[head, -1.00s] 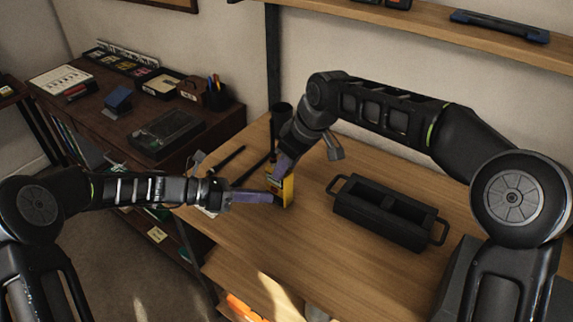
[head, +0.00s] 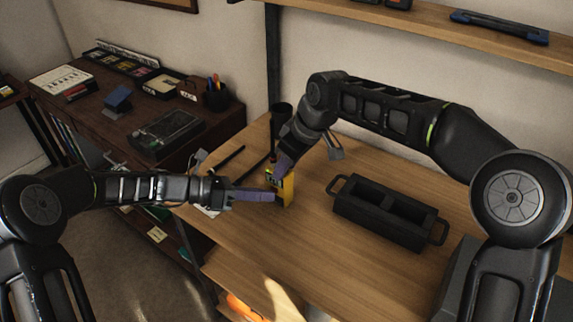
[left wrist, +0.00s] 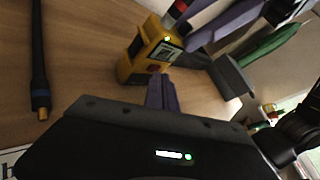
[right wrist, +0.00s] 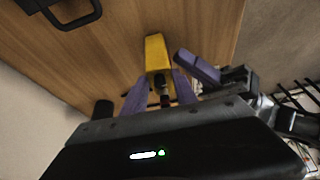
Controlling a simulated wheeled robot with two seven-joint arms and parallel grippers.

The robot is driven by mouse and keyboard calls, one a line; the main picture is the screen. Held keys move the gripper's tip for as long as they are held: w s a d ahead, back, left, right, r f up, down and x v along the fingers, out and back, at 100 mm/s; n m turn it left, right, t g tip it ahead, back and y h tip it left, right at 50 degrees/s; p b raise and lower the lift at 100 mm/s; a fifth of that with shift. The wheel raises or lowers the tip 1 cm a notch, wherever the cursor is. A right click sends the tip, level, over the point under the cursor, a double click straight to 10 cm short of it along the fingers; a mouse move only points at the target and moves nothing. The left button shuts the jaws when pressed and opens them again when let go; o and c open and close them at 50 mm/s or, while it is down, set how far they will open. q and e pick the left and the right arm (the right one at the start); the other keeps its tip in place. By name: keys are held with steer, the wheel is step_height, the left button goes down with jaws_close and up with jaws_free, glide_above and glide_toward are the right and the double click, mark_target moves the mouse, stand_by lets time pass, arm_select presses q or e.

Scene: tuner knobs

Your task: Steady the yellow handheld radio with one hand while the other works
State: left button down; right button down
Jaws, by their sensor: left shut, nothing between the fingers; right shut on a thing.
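The yellow handheld radio (head: 286,188) stands on the wooden table; its small screen and dark lower panel show in the left wrist view (left wrist: 148,58). My right gripper (head: 281,170) reaches down from above, its fingers shut on a small knob (left wrist: 178,10) at the radio's top. In the right wrist view, dark parts of the radio's top lie between the fingers, and its yellow body (right wrist: 157,54) is beyond. My left gripper (head: 272,196) is shut and empty, level, with its tips close against the radio's side; I cannot tell whether they touch.
A black two-compartment tray with handles (head: 385,213) stands right of the radio. A black rod with a blue band and brass tip (left wrist: 40,60) lies left of it. A dark cup (head: 282,113) stands behind. The table in front of the tray is clear.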

arm_select(q)
steer(key=shift+s+a, duration=0.45)
steer(key=shift+s, duration=0.15)
steer(key=shift+s+a, duration=0.95)
steer(key=shift+s, duration=0.25)
steer(key=shift+s+a, duration=0.95)
steer(key=shift+s, duration=0.2)
arm_select(e)
steer(key=c, duration=0.9)
jaws_free()
steer(key=v, duration=1.2)
